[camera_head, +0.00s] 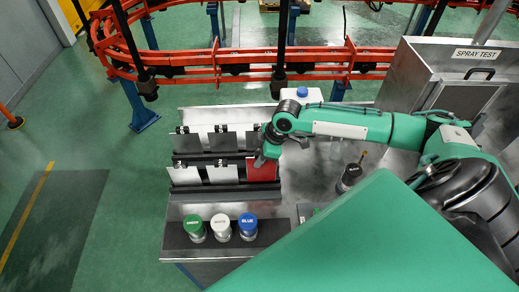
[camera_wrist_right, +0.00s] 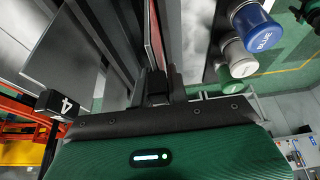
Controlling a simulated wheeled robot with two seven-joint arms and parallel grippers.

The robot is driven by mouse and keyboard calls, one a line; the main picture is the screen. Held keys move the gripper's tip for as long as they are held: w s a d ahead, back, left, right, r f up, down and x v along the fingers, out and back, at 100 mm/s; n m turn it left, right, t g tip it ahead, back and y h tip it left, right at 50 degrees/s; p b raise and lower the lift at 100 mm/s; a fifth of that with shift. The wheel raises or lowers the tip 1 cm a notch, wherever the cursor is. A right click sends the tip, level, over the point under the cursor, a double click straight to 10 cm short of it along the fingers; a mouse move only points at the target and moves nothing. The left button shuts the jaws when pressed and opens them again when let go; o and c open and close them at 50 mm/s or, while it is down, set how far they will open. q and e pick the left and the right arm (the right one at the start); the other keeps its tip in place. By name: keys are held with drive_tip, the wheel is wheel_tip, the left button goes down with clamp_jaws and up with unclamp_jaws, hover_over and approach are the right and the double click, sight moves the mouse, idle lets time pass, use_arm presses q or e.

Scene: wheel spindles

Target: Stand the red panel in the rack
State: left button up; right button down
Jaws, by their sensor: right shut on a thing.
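The red panel (camera_head: 262,173) is at the right end of the rack's front row, in line with two pale panels (camera_head: 222,174) and (camera_head: 185,176). My right gripper (camera_head: 266,157) is shut on its upper edge. The panel stands roughly upright; I cannot tell whether its lower edge is seated in the slot. In the right wrist view the panel is a thin reddish edge (camera_wrist_right: 155,35) beyond the fingers (camera_wrist_right: 160,88). The rack (camera_head: 225,190) has dark rails and holds grey panels in its back row. My left gripper is not in view.
Green, white and blue-lidded jars (camera_head: 194,227), (camera_head: 221,226), (camera_head: 248,225) stand in front of the rack. A dark pot with a brush (camera_head: 350,176) is to the right. A spray test cabinet (camera_head: 455,75) stands at the back right. An orange rail (camera_head: 230,65) runs behind.

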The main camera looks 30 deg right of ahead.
drive_tip(key=shift+p, duration=0.4)
drive_tip(key=shift+f+b, duration=0.6)
drive_tip(key=shift+f, duration=1.2)
drive_tip(key=c, duration=1.3)
unclamp_jaws()
drive_tip(key=b+v, duration=0.4)
drive_tip(key=v, duration=0.8)
drive_tip(key=shift+s+r, duration=0.1)
drive_tip(key=shift+r, duration=0.2)
drive_tip(key=shift+s+d+r, duration=0.15)
drive_tip(key=shift+d+r, duration=0.05)
drive_tip(key=shift+r, duration=0.35)
